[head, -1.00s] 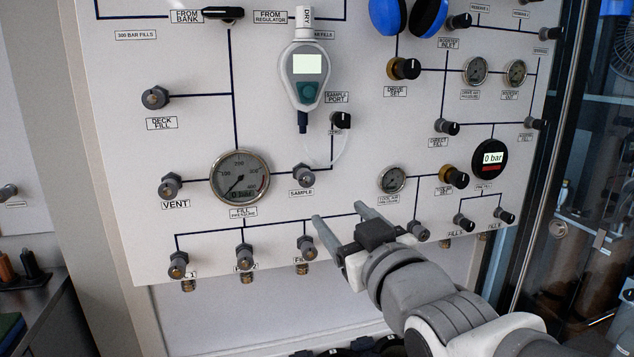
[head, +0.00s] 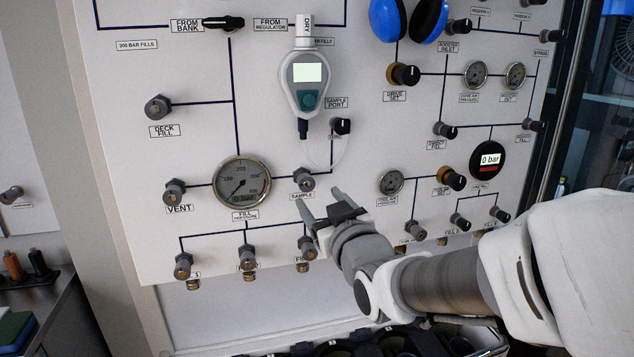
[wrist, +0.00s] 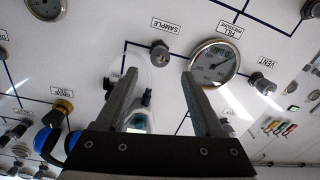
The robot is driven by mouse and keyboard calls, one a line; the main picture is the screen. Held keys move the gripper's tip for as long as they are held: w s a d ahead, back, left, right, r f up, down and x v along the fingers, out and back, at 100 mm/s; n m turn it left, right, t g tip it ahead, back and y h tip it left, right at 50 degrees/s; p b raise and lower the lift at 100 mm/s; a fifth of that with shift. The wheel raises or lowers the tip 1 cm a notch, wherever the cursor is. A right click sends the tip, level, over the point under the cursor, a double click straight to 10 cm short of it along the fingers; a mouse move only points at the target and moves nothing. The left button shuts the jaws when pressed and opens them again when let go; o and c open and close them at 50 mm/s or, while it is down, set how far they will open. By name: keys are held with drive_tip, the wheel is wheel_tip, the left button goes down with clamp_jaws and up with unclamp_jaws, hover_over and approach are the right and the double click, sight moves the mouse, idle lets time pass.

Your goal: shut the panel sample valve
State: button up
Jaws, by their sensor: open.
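The panel sample valve is a small grey knob (head: 303,180) with the SAMPLE label below it, right of the fill pressure gauge (head: 241,184). In the wrist view the sample knob (wrist: 159,53) lies ahead of the fingers, between their lines, with its label (wrist: 165,26) above it. My gripper (head: 319,200) is open and empty, just below and right of the knob in the head view. It appears apart from the knob. The wrist view shows its two fingers (wrist: 157,82) spread wide.
The sample port knob (head: 341,126) and a handheld analyser (head: 307,82) with a clear tube sit above. The vent knob (head: 174,192) is to the left, and several fill valves (head: 247,257) line the bottom.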

sight(308, 184)
drive_tip(key=x, duration=0.8)
drive_tip(key=shift+p, duration=0.3)
clamp_jaws()
